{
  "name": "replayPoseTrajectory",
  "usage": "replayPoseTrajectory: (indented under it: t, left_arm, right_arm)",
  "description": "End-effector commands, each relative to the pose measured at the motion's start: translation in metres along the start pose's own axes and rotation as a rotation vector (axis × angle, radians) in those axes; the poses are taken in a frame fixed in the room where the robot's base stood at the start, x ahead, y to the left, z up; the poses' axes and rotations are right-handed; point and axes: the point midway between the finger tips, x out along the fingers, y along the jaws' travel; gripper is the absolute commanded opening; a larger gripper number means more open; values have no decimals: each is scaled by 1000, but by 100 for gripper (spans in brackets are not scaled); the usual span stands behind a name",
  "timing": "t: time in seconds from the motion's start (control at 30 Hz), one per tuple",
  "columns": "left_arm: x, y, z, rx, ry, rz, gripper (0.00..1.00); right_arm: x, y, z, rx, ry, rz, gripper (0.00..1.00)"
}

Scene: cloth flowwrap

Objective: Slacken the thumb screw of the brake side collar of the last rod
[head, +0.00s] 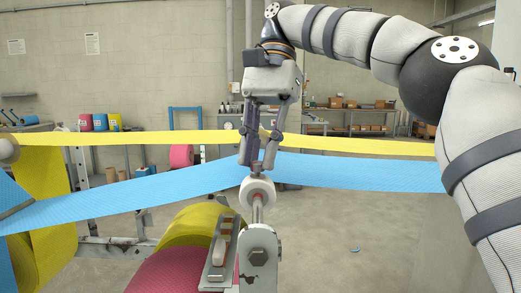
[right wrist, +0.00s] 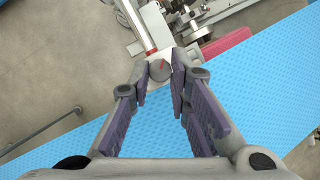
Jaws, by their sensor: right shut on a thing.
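My right gripper (head: 258,164) points down at the end of the near rod (head: 257,214). Its fingertips are shut on the small thumb screw (head: 257,168) on top of the pale round collar (head: 258,192). In the right wrist view, the fingertips (right wrist: 164,78) close around the screw's round grey head (right wrist: 159,71), which bears a red mark. The collar sits above a grey bracket (head: 259,258) and is mostly hidden under the screw in the wrist view. My left gripper is not in view.
A blue web (head: 140,203) and a yellow web (head: 350,147) stretch across behind the gripper. Yellow (head: 195,228) and magenta (head: 170,272) rolls lie left of the bracket. Open floor (head: 350,220) lies to the right. Shelves and benches stand far back.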

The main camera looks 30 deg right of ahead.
Motion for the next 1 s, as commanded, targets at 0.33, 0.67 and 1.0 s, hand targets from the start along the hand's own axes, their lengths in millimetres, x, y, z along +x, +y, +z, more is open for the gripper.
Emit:
replayPoseTrajectory:
  t: [0.33, 0.67, 1.0]
  left_arm:
    - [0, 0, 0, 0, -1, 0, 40]
    - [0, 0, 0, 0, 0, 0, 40]
    - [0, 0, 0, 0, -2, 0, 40]
  right_arm:
    - [0, 0, 0, 0, -1, 2, 22]
    - [0, 0, 0, 1, -1, 2, 38]
    - [0, 1, 0, 48, -5, -21, 38]
